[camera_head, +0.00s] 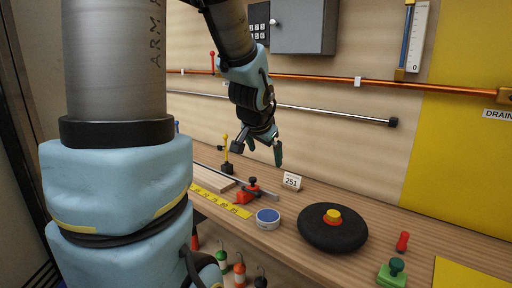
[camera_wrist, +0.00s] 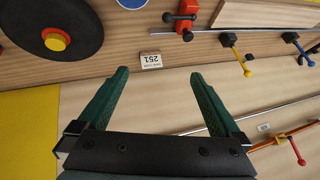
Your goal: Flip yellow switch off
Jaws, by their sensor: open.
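The yellow switch (camera_head: 226,152) is a thin yellow lever with a knob, standing roughly upright from a small black base at the back of the workbench. In the wrist view the yellow switch (camera_wrist: 239,58) is up and right of my fingertips. My gripper (camera_head: 262,150) hangs above the bench, to the right of the switch in the head view. Its two green fingers (camera_wrist: 160,75) are spread apart with nothing between them, and they do not appear to touch the switch.
A blue-handled lever (camera_wrist: 299,48) stands beyond the yellow one. A red clamp (camera_head: 248,190), a card marked 251 (camera_head: 291,181), a blue-topped round tin (camera_head: 268,217) and a black disc (camera_head: 320,236) are on the bench. A metal rod (camera_head: 330,114) and copper pipe (camera_head: 310,79) run along the wall.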

